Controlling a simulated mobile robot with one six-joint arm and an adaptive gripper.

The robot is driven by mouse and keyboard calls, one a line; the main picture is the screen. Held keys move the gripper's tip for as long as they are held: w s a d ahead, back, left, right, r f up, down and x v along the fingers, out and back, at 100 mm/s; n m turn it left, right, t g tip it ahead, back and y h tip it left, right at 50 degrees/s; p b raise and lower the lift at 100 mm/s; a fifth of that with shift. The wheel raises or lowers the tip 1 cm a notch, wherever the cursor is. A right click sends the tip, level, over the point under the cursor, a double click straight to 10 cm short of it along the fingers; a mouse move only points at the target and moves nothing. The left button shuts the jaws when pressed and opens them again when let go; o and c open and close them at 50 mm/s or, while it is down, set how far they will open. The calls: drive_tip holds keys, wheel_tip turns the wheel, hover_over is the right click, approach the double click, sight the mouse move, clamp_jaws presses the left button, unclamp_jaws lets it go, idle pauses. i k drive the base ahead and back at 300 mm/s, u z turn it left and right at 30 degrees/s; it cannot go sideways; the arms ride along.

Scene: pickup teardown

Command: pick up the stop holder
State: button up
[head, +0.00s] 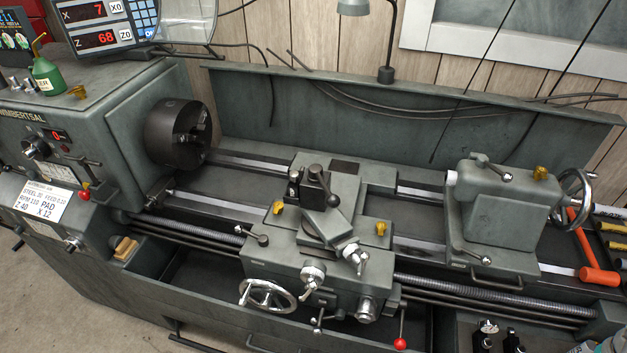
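I cannot tell for certain which object is the stop holder. Several small gold-yellow pieces of similar look are on the lathe. One sits on the headstock top (78,91), one at the left of the carriage (277,207), one at the right of the carriage (381,228) and one on top of the tailstock (541,173). A small tan block (125,247) rests on a ledge below the headstock. My gripper is not in view, and nothing is seen touching these pieces.
The grey lathe has a dark chuck (177,134), a carriage with a handwheel (267,296), and a tailstock (505,205). A green oil can (46,75) stands on the headstock. An orange hammer (598,274) lies at right. A lamp (386,74) rises behind the back panel.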

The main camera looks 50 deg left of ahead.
sight(295, 176)
drive_tip(key=z, duration=1.2)
drive_tip(key=k, duration=0.45)
drive_tip(key=u, duration=2.35)
